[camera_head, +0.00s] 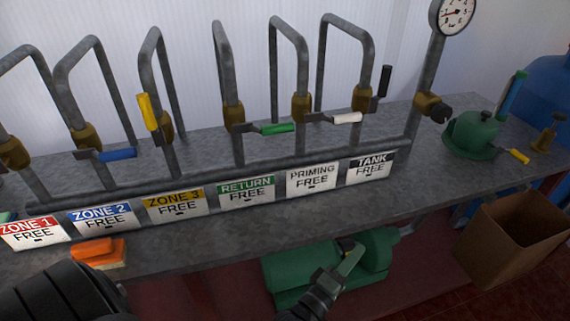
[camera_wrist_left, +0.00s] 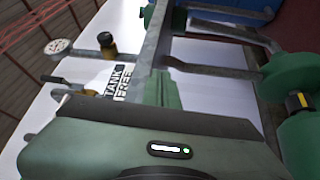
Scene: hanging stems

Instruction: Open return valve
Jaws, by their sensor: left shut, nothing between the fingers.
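The return valve is the brass valve (camera_head: 234,118) on a grey pipe above the green RETURN sign (camera_head: 246,192), which reads FREE. Its green handle (camera_head: 278,128) points right, lying across the upright pipe. My left gripper (camera_head: 352,250) is shut and empty. In the head view it appears below the bench's front edge, in front of a green machine, well below and right of the green handle. The left wrist view does not clearly show the return handle. My right gripper is not in view.
Blue (camera_head: 118,155), yellow (camera_head: 148,112), white (camera_head: 346,118) and black (camera_head: 385,80) handles sit on neighbouring pipes. An orange block (camera_head: 97,250) lies near the front edge of the bench (camera_head: 215,240). A green machine (camera_head: 290,272) sits below. A cardboard box (camera_head: 510,235) stands right.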

